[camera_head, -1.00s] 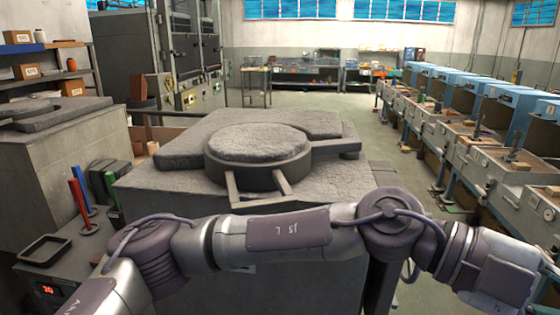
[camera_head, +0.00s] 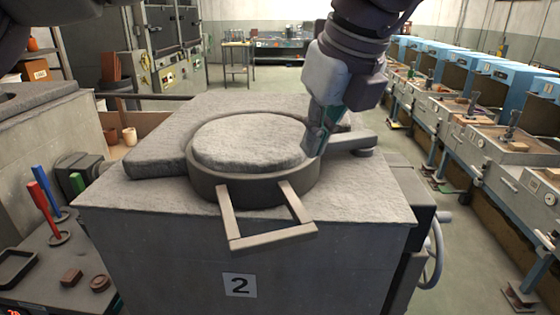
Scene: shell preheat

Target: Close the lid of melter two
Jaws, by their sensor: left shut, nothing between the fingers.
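Melter two (camera_head: 350,225) is a large grey block with a "2" label on its front. Its round lid (camera_head: 250,140), pale rough stone in a dark metal ring, lies flat on the top, with its U-shaped handle (camera_head: 272,233) jutting out over the front edge. A hinge arm (camera_head: 345,143) runs from the ring to the right.
A handwheel (camera_head: 433,250) sticks out on the melter's right side. Another grey block (camera_head: 45,140) stands at left, above a low bench with red, blue and green upright tools (camera_head: 45,195).

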